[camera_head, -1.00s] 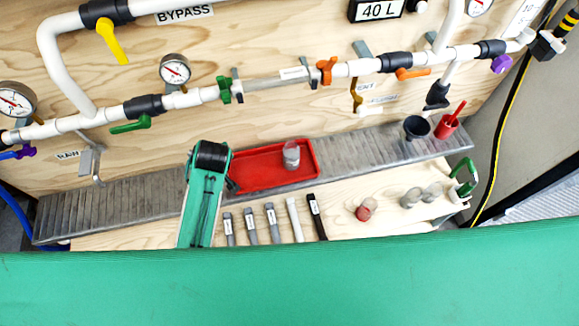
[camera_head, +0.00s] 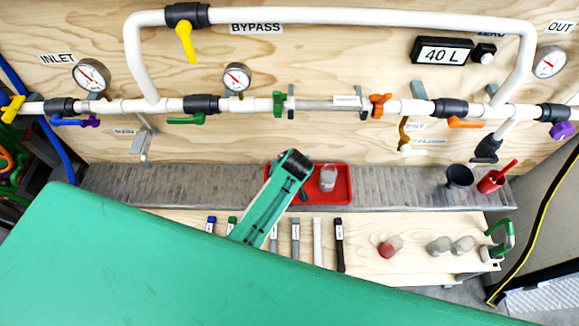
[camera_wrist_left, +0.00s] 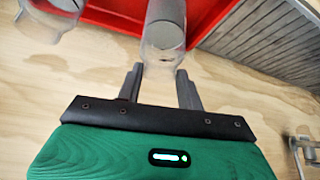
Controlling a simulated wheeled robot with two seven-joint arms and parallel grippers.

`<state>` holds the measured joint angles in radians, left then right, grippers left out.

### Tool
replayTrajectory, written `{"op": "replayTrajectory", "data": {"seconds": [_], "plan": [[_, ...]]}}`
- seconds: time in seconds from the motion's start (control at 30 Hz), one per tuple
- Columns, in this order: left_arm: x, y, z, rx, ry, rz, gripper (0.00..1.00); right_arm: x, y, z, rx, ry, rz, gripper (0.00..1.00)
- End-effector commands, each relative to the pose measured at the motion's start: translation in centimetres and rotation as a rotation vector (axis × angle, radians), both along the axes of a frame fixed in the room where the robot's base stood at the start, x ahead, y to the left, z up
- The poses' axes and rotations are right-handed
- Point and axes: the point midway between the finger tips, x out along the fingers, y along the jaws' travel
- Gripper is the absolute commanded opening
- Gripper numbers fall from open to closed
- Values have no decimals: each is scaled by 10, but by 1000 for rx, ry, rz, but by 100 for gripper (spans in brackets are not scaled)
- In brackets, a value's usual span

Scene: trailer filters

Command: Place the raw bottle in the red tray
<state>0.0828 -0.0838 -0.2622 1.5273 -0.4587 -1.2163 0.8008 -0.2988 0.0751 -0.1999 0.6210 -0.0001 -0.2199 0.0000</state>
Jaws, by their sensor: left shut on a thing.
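The red tray (camera_head: 344,194) lies on the slatted metal shelf, and it also shows in the wrist view (camera_wrist_left: 105,14). A clear bottle with grey contents (camera_head: 328,178) stands in its right part; it seems to be the one at the wrist view's top left (camera_wrist_left: 52,12). My left gripper (camera_wrist_left: 160,78) is shut on another clear bottle with grey contents (camera_wrist_left: 165,32), seen against the tray. The arm hides this held bottle in the head view. I cannot tell whether it touches the tray, and no label on it is readable. My right gripper is out of view.
A dark cup (camera_head: 459,177) and a red cup (camera_head: 493,180) stand on the shelf (camera_head: 400,184) at right. Pipes and valves (camera_head: 200,105) run along the wall behind.

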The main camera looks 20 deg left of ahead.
Motion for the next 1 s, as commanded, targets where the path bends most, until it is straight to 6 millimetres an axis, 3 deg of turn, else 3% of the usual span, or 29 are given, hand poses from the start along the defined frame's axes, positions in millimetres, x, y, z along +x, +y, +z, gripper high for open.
{"op": "replayTrajectory", "data": {"seconds": [0.13,0.53,0.57,0.63,1.0], "plan": [[1,0,-14,1,-2,-1,0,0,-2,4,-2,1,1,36],[1,0,-20,0,-2,-1,0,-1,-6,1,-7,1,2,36],[0,0,-19,0,-1,-1,43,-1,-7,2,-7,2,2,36],[0,0,-19,0,-1,-1,57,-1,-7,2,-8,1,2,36],[0,0,-14,-1,-3,-1,59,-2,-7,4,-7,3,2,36]]}}
